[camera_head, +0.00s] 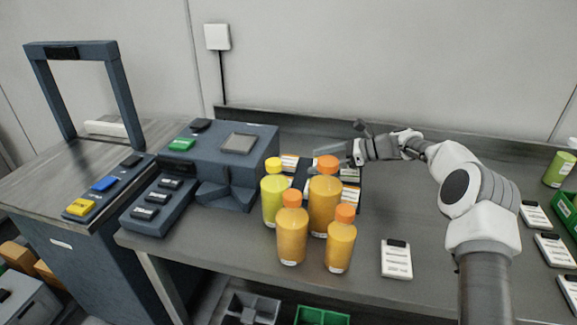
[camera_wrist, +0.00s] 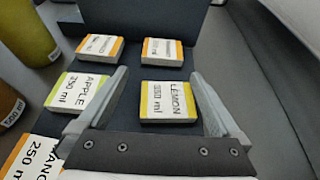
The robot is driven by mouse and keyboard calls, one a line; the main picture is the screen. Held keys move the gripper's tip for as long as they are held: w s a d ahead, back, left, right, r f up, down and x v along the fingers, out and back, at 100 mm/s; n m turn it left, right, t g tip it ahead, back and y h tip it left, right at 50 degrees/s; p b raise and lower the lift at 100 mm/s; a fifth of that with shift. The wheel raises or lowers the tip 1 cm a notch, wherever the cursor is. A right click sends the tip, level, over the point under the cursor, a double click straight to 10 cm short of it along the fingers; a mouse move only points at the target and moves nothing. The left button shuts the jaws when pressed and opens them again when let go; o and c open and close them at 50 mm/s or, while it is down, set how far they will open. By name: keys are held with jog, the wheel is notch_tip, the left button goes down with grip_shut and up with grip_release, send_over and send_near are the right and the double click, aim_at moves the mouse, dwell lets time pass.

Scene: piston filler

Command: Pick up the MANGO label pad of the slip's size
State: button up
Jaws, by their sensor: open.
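Several label pads lie on a dark holder (camera_wrist: 128,64) below my gripper (camera_wrist: 158,74). A LEMON pad (camera_wrist: 167,100), its volume unclear, lies between my open fingers. An APPLE 250 ml pad (camera_wrist: 82,93) is beside the left finger. An orange-edged 250 ml pad (camera_wrist: 32,160), its name partly cut off, is at the lower left. Two more orange-edged pads, far left (camera_wrist: 100,46) and far right (camera_wrist: 162,50), have print too small to read surely. In the head view, my gripper (camera_head: 343,156) is over the pads, partly hidden by bottles. A white slip-like card (camera_head: 397,258) is unreadable.
Orange-capped bottles (camera_head: 291,236) and a yellow-green bottle (camera_head: 274,200) stand close in front of the pads. A grey machine (camera_head: 235,150) is to their left. More white cards (camera_head: 552,249) and a green crate (camera_head: 568,212) are at the right.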

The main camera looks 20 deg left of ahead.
aim_at(298, 162)
jog(key=b+x, duration=0.1)
jog(key=x, duration=0.4)
jog(key=shift+w+a, duration=0.15)
jog(key=shift+a, duration=0.05)
jog(key=shift+r, duration=0.1)
jog(key=c, duration=1.1)
jog(key=shift+r, duration=0.1)
jog(key=shift+c, duration=0.2)
